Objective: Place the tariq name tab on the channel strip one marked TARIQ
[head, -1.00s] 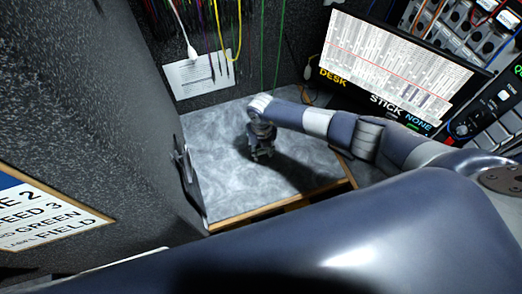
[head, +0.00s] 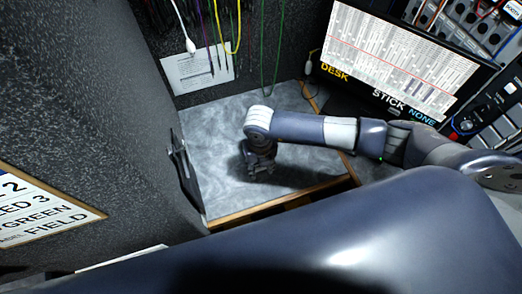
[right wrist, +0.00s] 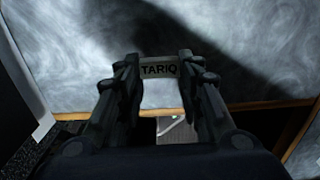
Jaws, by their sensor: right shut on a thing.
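The tariq name tab (right wrist: 159,71), a small pale strip lettered TARIQ, is between the fingertips of my right gripper (right wrist: 159,62) in the right wrist view. The fingers are shut on its two ends. In the head view my right gripper (head: 261,169) points down over the grey desk top (head: 215,120); the tab is too small to make out there. I cannot make out the channel strip marked TARIQ in either view. My left gripper is not in view.
The desk top has a wooden front edge (head: 275,203) and is otherwise mostly clear. A dark upright bracket (head: 183,165) stands at its left edge. A monitor (head: 400,58) and rack gear (head: 480,30) are at the right. Cables hang before a paper sheet (head: 197,70) on the back wall.

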